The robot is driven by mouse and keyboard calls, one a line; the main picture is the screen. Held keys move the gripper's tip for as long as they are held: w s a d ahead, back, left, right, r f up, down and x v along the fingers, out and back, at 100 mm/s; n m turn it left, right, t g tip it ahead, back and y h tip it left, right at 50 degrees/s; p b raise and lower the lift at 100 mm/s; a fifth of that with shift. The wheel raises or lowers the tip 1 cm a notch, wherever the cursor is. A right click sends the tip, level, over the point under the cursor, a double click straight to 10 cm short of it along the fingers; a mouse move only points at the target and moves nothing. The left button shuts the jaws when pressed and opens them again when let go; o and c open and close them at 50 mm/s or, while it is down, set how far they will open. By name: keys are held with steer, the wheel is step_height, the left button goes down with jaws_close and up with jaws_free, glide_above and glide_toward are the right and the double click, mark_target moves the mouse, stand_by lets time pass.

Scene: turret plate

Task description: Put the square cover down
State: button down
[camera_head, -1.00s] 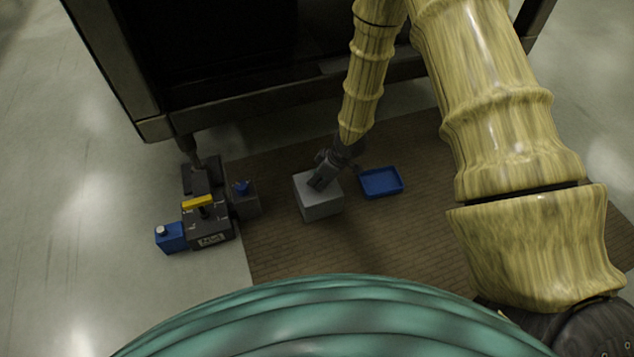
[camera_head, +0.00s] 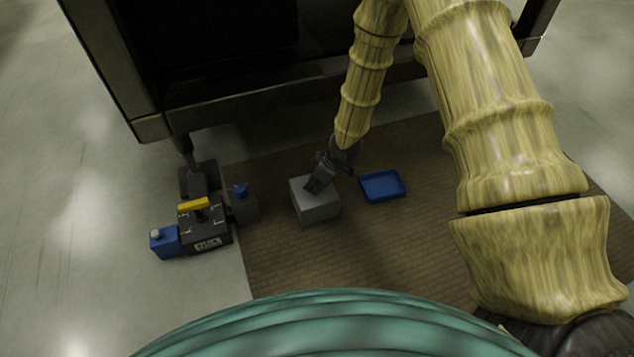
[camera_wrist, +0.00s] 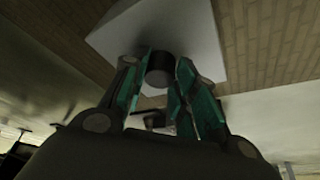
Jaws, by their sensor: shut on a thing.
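The square cover (camera_head: 316,206) is a light grey box-like piece over the brown brick-patterned mat, left of the blue tray. In the wrist view the cover (camera_wrist: 190,30) shows as a pale square with a dark round knob (camera_wrist: 160,70) at its middle. My gripper (camera_head: 312,188) is at the top of the cover. In the wrist view my gripper (camera_wrist: 160,85) has its green-padded fingers shut on the knob from both sides. I cannot tell whether the cover's underside touches the mat.
A blue tray (camera_head: 383,186) lies on the mat (camera_head: 350,250), right of the cover. At left stand a dark unit with a yellow bar (camera_head: 193,204), a blue box (camera_head: 165,242) and a grey block with a blue top (camera_head: 242,204). A dark frame (camera_head: 240,105) stands behind. The front of the mat is clear.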

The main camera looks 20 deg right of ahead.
steer(key=shift+f, duration=0.15)
steer(key=c, duration=1.1)
jaws_free()
steer(key=p+v, duration=0.6)
steer(key=v, duration=0.6)
steer(key=s+f+m+g+h, duration=0.1)
steer(key=s+f+m, duration=0.2)
steer(key=s, duration=0.8)
steer(key=s+f+m+g+h, duration=0.1)
steer(key=s+f+m, duration=0.2)
steer(key=s, duration=0.8)
steer(key=s+a+f+m+g+h, duration=0.1)
steer(key=s+f+m, duration=0.2)
steer(key=s, duration=0.9)
step_height(320, 180, down, 3)
steer(key=shift+r+m, duration=0.15)
steer(key=shift+m, duration=0.25)
